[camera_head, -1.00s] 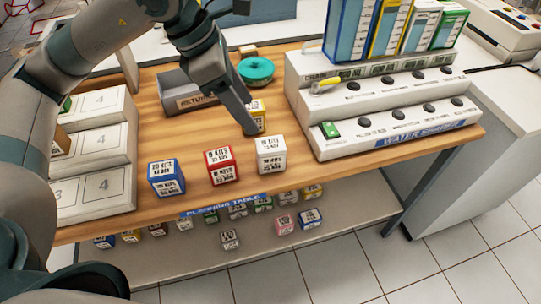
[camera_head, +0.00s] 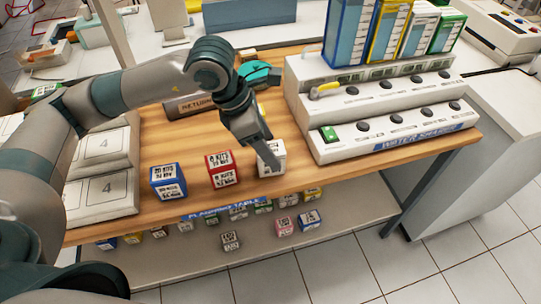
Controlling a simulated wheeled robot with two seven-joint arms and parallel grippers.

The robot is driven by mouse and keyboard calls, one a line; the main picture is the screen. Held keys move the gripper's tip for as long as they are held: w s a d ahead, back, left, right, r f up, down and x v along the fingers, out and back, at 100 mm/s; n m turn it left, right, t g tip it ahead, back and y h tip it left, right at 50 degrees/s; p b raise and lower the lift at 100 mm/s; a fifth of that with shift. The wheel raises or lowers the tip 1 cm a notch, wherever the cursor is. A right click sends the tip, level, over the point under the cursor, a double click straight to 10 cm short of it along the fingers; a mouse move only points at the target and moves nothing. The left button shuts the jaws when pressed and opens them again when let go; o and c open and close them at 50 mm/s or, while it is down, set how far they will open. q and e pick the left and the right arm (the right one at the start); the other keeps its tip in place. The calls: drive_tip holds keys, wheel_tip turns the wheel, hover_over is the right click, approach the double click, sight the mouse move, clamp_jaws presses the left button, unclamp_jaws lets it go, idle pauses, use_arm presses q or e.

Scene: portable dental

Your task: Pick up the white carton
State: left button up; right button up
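The white carton (camera_head: 264,168) with black print stands on the wooden table, at the right end of a front row with a red carton (camera_head: 220,169) and a blue carton (camera_head: 167,181). My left gripper (camera_head: 272,158) comes down from the upper left and its fingers overlap the white carton in the picture, hiding part of its top and front. I cannot tell whether the fingers touch the carton or how far apart they are. My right gripper is not in view.
A white stepped rack (camera_head: 385,140) with knobs and upright boxes stands close on the right. A grey return bin (camera_head: 187,107) and a teal round object (camera_head: 262,75) lie behind the arm. A lower shelf (camera_head: 190,256) holds several small cartons.

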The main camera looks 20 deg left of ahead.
use_arm(q)
drive_tip(key=shift+d+f, duration=0.1)
drive_tip(key=shift+f, duration=0.15)
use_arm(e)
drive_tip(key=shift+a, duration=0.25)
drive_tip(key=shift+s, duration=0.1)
use_arm(q)
drive_tip(key=shift+w+d+f, duration=0.1)
drive_tip(key=shift+w+f, duration=0.05)
drive_tip(key=shift+f, duration=0.25)
drive_tip(key=p+x, duration=0.1)
drive_tip(key=x, duration=0.2)
drive_tip(key=shift+w+d+f, duration=0.15)
drive_tip(key=shift+w+f, duration=0.05)
drive_tip(key=shift+f, duration=0.4)
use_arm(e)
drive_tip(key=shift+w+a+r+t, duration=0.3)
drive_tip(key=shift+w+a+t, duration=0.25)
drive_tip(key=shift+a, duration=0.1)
use_arm(q)
drive_tip(key=c, duration=1.1)
